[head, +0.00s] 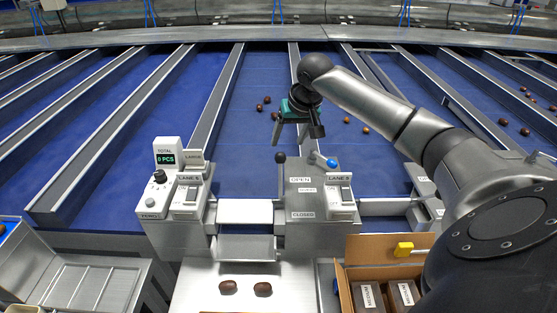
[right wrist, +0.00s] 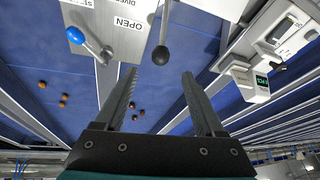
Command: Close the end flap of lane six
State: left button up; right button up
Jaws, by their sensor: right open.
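The lane control box (head: 300,225) carries OPEN and CLOSED labels and a lever with a black knob (head: 281,158). The knob is at the OPEN end. The knob also shows in the right wrist view (right wrist: 160,55), just beyond and between the fingertips, with no contact visible. A pale flap plate (head: 245,212) spans the gap left of this box. My right gripper (head: 291,140) is open and empty, pointing down above and behind the knob. A second lever has a blue knob (head: 332,163), also in the right wrist view (right wrist: 75,35). My left gripper is not in view.
A counter (head: 166,155) reading 0 PCS stands on the left box (head: 180,232). Two dates (head: 228,287) lie on the front tray (head: 205,300). A cardboard box (head: 370,250) with packs is at front right. Dates (head: 267,100) lie on the blue lanes between metal dividers.

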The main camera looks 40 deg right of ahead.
aim_at(279, 162)
jog(key=x, duration=0.3)
jog(key=shift+s+a+f, duration=0.1)
jog(key=shift+a+f, duration=0.1)
jog(key=x, duration=0.8)
jog(key=shift+w+d+f, duration=0.15)
jog(key=shift+w+f, duration=0.05)
jog(key=shift+f, duration=0.1)
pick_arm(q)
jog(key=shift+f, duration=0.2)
pick_arm(e)
jog(key=shift+w+f, duration=0.25)
jog(key=shift+f, duration=0.3)
jog(key=shift+d, duration=0.1)
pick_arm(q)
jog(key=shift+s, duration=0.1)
pick_arm(e)
jog(key=shift+c, duration=0.3)
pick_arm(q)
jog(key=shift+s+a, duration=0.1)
pick_arm(e)
grip_shut()
